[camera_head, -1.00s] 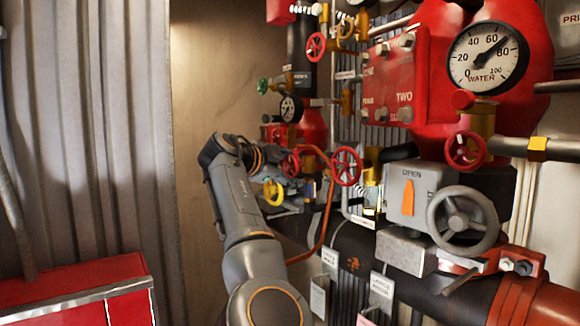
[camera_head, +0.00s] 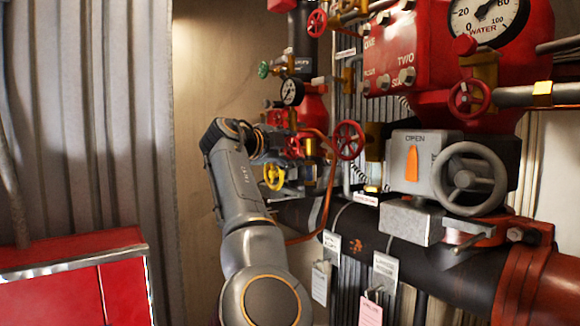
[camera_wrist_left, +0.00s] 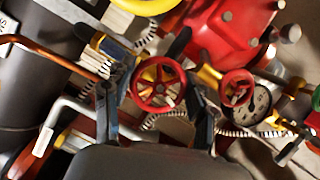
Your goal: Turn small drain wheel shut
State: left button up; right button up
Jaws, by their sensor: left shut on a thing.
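A small red spoked handwheel (camera_wrist_left: 158,86) sits between the two fingers of my left gripper (camera_wrist_left: 157,108) in the left wrist view. The fingers are shut on its rim from both sides. In the head view my left arm reaches in from below, and the left gripper (camera_head: 277,143) is at a small red wheel (camera_head: 294,148) among the pipes, partly hidden by the wrist and other fittings. No lettering on this wheel can be read. My right gripper is not in view.
A larger red wheel (camera_head: 348,140) and a yellow wheel (camera_head: 273,176) are close by. A grey valve box marked OPEN (camera_head: 418,168) with a grey handwheel (camera_head: 468,178) stands right. A red cabinet (camera_head: 70,280) is at lower left. An orange pipe (camera_head: 328,195) runs near the gripper.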

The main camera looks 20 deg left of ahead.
pick_arm(q)
jog(key=m+t+b, duration=0.1)
jog(key=m+b, duration=0.2)
jog(key=b, duration=0.2)
jog(key=m+t+h+b, duration=0.1)
jog(key=m+t+b, duration=0.1)
jog(key=m+b, duration=0.2)
jog(key=shift+f+m+b, duration=0.1)
jog(key=shift+m+b, duration=0.2)
jog(key=shift+b, duration=0.95)
jog(key=shift+m+b, duration=0.6)
jog(key=shift+b, duration=0.1)
jog(key=shift+r+m+h+b, duration=0.25)
jog(key=shift+m+h+b, duration=0.15)
jog(key=shift+m+b, duration=0.3)
jog(key=shift+r+t, duration=0.1)
jog(key=shift+t, duration=0.2)
jog(key=o, duration=0.9)
jog(key=shift+s, duration=0.1)
